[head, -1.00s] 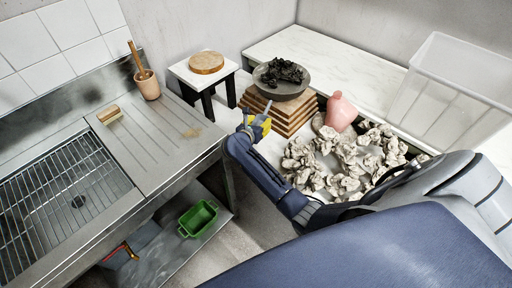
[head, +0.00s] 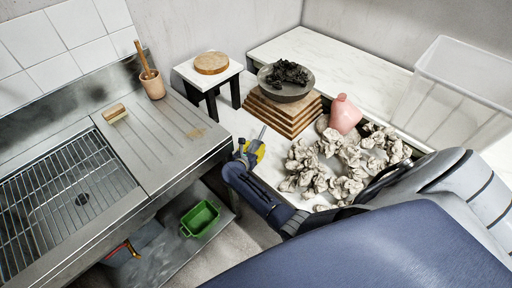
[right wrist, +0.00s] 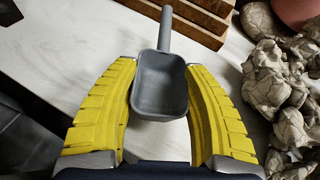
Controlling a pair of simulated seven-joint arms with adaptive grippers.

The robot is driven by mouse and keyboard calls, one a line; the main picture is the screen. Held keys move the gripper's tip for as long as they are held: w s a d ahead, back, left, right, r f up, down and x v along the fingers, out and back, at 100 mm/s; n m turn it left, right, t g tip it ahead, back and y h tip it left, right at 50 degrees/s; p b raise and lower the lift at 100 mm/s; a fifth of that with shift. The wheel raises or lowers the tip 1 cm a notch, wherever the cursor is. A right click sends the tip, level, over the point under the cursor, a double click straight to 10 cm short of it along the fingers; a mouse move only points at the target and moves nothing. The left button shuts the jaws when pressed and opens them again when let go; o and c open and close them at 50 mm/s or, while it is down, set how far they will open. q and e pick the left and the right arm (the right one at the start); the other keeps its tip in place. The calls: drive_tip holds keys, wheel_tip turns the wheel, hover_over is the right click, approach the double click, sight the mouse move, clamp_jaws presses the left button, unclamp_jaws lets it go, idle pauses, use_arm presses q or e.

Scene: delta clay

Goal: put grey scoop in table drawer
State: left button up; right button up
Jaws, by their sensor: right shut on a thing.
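The grey scoop (right wrist: 161,85) is between the yellow fingers of my right gripper (right wrist: 163,110) in the right wrist view. The gripper is shut on the sides of its bowl, and its handle points away from the palm. In the head view my right gripper (head: 250,153) is over the near left part of the white table (head: 234,122). The scoop's handle (head: 262,131) sticks out past the fingers there; the bowl is mostly hidden. No drawer can be made out. My left gripper is not in view.
Crumpled clay lumps (head: 345,165) lie right of the gripper. Stacked wooden boards (head: 285,118) bearing a dark bowl (head: 287,92) stand beyond it, beside a pink bottle (head: 345,113). A metal sink counter (head: 165,125) is at left, with a green bin (head: 200,218) below.

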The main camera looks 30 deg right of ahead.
drive_tip(key=shift+f, duration=1.1)
drive_tip(key=o, duration=1.1)
drive_tip(key=shift+f, duration=0.15)
drive_tip(key=v, duration=0.4)
drive_tip(key=shift+s+a+r, duration=0.1)
drive_tip(key=shift+a+r, duration=0.05)
drive_tip(key=shift+r, duration=0.05)
drive_tip(key=shift+s+a+r, duration=0.1)
drive_tip(key=shift+s+a, duration=0.05)
drive_tip(key=shift+a, duration=0.1)
drive_tip(key=shift+c, duration=0.3)
drive_tip(key=shift+s+a+r, duration=0.15)
drive_tip(key=c, duration=0.5)
